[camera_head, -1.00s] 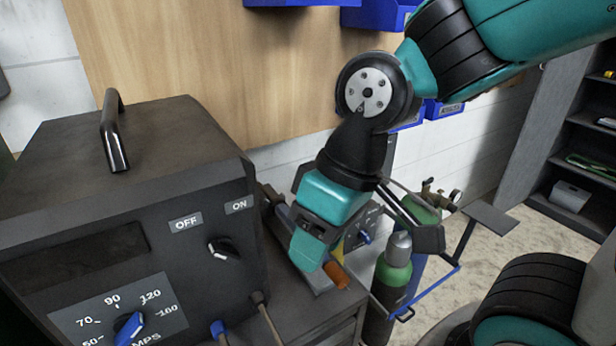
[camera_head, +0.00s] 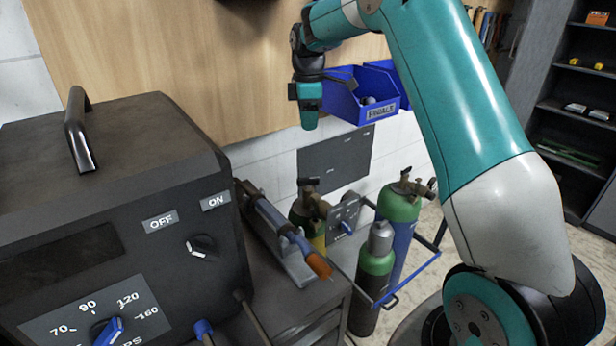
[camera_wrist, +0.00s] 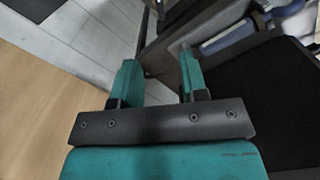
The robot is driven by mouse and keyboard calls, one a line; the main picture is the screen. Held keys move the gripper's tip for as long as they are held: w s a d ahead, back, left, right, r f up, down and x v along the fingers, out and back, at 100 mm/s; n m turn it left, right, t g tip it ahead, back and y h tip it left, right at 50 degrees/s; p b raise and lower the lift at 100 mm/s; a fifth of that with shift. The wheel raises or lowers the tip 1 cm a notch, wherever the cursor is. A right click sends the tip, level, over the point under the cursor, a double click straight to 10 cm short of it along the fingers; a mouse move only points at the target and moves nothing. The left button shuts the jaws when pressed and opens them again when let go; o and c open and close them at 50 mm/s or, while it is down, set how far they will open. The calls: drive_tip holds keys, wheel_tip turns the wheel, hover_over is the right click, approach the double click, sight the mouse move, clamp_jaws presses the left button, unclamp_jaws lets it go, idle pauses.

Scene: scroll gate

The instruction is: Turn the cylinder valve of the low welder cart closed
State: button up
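Low beside the bench stands a cart with a blue rail (camera_head: 415,272) and gas cylinders. A green and blue cylinder (camera_head: 400,215) has a brass valve (camera_head: 408,186) with a gauge beside it. I cannot tell which valve is the task's. My gripper (camera_head: 309,108) is above and behind the cylinders, near the wall, touching neither valve. In the wrist view its two teal fingers (camera_wrist: 161,78) are apart with nothing between them.
A dark welder box (camera_head: 120,190) with a handle and dials fills the left. A torch (camera_head: 285,238) lies on the bench beside it; it also shows in the wrist view (camera_wrist: 230,36). A capped green cylinder (camera_head: 375,265) stands in front. Blue bins (camera_head: 368,98) hang behind my gripper.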

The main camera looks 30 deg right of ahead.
sight(308, 179)
wheel_tip(308, 179, down, 17)
drive_tip(key=p, duration=0.4)
drive_tip(key=shift+f, duration=0.1)
drive_tip(key=shift+c, duration=0.5)
clamp_jaws()
